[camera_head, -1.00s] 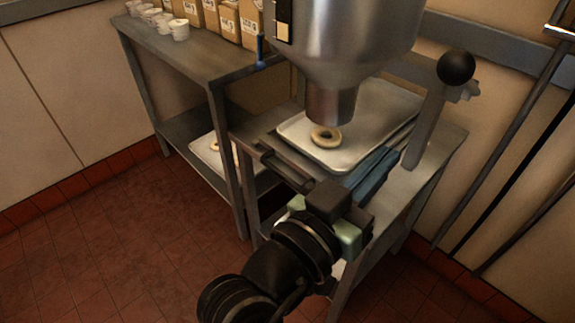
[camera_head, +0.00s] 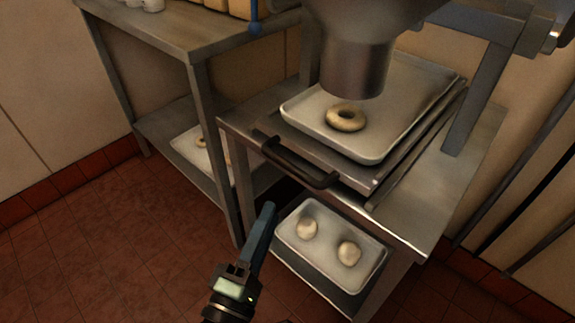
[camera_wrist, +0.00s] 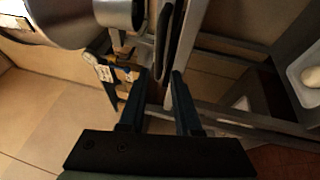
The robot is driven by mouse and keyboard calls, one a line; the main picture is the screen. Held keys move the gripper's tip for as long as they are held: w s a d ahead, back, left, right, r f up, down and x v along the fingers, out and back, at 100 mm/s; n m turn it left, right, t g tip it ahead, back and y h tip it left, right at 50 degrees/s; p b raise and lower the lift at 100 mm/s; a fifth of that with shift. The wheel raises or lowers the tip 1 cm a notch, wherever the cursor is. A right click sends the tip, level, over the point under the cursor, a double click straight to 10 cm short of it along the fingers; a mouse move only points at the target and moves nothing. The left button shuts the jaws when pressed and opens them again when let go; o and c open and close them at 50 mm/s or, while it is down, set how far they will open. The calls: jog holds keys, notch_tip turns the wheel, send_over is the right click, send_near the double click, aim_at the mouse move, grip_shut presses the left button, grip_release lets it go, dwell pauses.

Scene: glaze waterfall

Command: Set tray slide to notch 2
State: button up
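The tray slide (camera_head: 362,172) is a flat metal carriage on a steel table, with a black bar handle (camera_head: 299,163) on its front edge. A dark bar that looks like the handle (camera_wrist: 167,42) lies beyond the fingertips. I cannot make out any notch marks.
The metal hopper (camera_head: 357,65) hangs over the tray. A lower shelf holds another tray (camera_head: 315,262) with two dough balls. A side table (camera_head: 185,35) stands at left, with a tray (camera_head: 182,147) on its lower shelf. The tiled floor (camera_head: 110,240) at front left is clear.

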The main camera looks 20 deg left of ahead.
aim_at(291, 165)
jog(key=w, duration=0.3)
jog(key=w+r, duration=0.1)
jog(key=w, duration=0.3)
jog(key=w+r+p, duration=0.1)
jog(key=w, duration=0.3)
jog(key=shift+a, duration=0.2)
grip_shut()
dwell(1.0)
